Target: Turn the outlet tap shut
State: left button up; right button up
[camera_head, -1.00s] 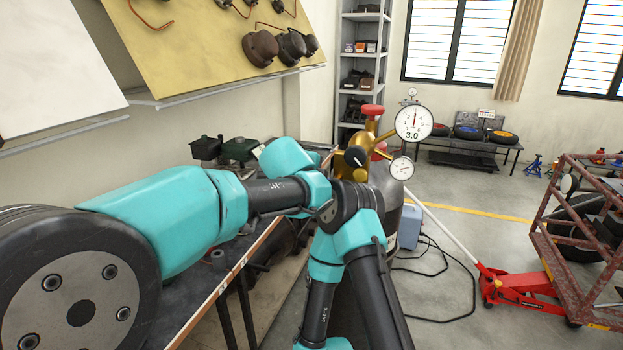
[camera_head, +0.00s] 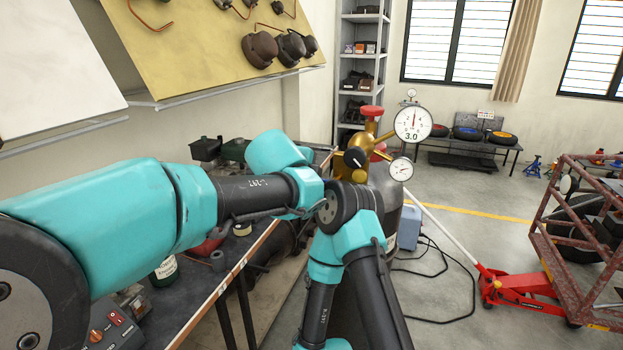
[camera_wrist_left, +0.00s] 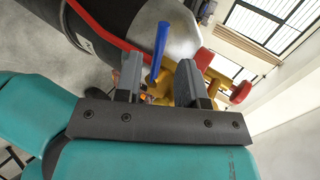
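In the left wrist view a blue lever (camera_wrist_left: 159,52), likely the outlet tap's handle, stands among brass fittings (camera_wrist_left: 183,74). My left gripper (camera_wrist_left: 160,74) is open, and the lever shows between its two fingers, closer to the left one. I cannot tell whether they touch. My right gripper is not seen.
A red hose (camera_wrist_left: 103,28) runs past the cylinder in the left wrist view. A workbench (camera_head: 205,292) with small items lies below my left arm. A red floor jack (camera_head: 520,287) and a rusty frame (camera_head: 575,240) stand at the right.

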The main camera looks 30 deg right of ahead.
pick_arm(q)
jog(key=v, duration=1.2)
jog(key=shift+a+r, duration=0.15)
jog(key=shift+a, duration=0.05)
jog(key=shift+s, duration=0.15)
